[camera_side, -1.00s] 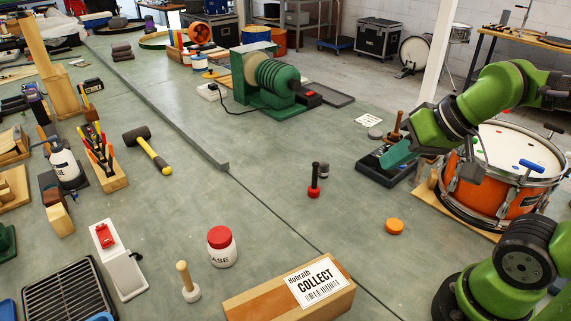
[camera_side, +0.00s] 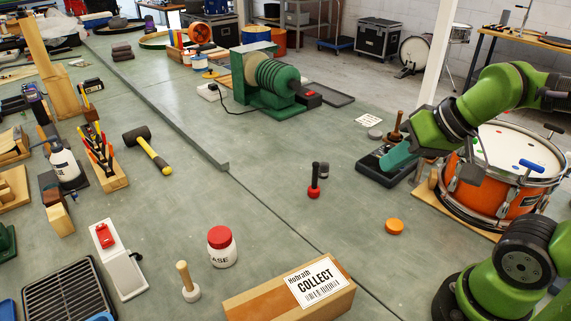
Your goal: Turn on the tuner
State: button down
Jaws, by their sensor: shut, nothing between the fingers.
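The tuner appears to be the dark, flat box (camera_side: 372,163) on the bench, to the left of the orange drum. My gripper (camera_side: 387,165) is at the box, its teal fingers shut and empty, with the tips over or against its top face. I cannot tell whether the tips touch it. The fingers and hand hide part of the box's top, so any switch or lit display there is not clear.
The orange snare drum (camera_side: 512,190) stands close to the right, partly under my arm. A wooden-handled tool (camera_side: 396,127) stands just behind the box. An orange puck (camera_side: 394,226) and a red-based black peg (camera_side: 314,182) stand in front. The bench between is clear.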

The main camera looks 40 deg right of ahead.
jog(key=w+d+f+m+g+h, duration=0.1)
jog(key=w+d+m, duration=0.3)
jog(key=d, duration=0.8)
jog(key=w+d+f+m+g+h, duration=0.1)
jog(key=w+d+f+m+g, duration=0.1)
jog(key=d, duration=0.9)
jog(key=w+d+f+m+g+h, duration=0.1)
jog(key=w+d+m+g, duration=0.3)
jog(key=d, duration=0.8)
jog(key=w+f+m, duration=0.1)
jog(key=w+m, duration=0.1)
jog(key=m, duration=0.1)
jog(key=shift+w+d+f+m, duration=0.3)
jog(key=shift+w+f+m, duration=0.05)
jog(key=shift+m, duration=0.05)
jog(key=f, duration=0.4)
jog(key=d+f, duration=0.1)
jog(key=f, duration=0.9)
jog(key=shift+d, duration=0.35)
